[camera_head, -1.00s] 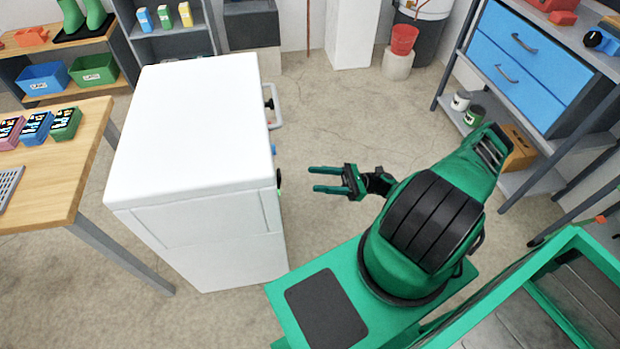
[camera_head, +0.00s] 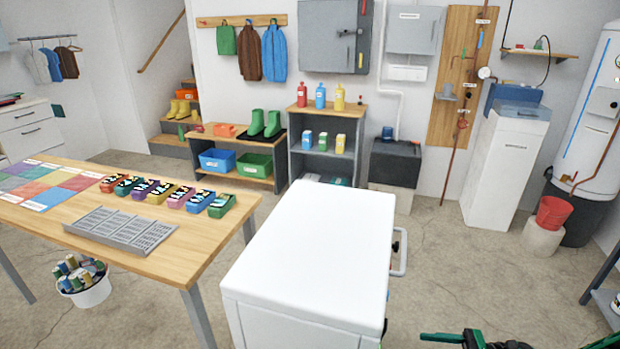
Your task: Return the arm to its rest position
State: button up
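My gripper (camera_head: 428,344) shows only in part at the bottom edge of the head view, right of the white cabinet (camera_head: 310,255). One green finger sticks out to the left, near the top of the dark gripper body. The other finger is cut off by the frame edge. The earlier frame shows two fingers apart with nothing between them. Most of my arm is out of view.
The white cabinet has a handle (camera_head: 401,252) on its right side, close to my gripper. A wooden table (camera_head: 220,235) with several small coloured boxes stands left. A red bucket (camera_head: 552,214) stands at the right. Bare floor (camera_head: 470,270) lies beyond my gripper.

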jog(key=s+d+r+n+g+h, duration=0.2)
jog(key=r+n+h, duration=0.15)
jog(key=r, duration=0.35)
jog(key=s+d+r+n+g+h, duration=0.2)
jog(key=d+r+h, duration=0.1)
jog(key=r+h, duration=0.25)
jog(key=s+d+r+n+g+h, duration=0.2)
jog(key=r+n+h, duration=0.15)
jog(key=r, duration=0.45)
jog(key=s+r+n+t+h, duration=0.3)
jog(key=s+r+h, duration=0.3)
jog(key=s+r, duration=0.7)
jog(key=shift+a+r+t, duration=0.2)
jog(key=shift+r+t, duration=0.3)
jog(key=shift+r, duration=0.2)
jog(key=c, duration=0.5)
jog(key=shift+a, duration=0.15)
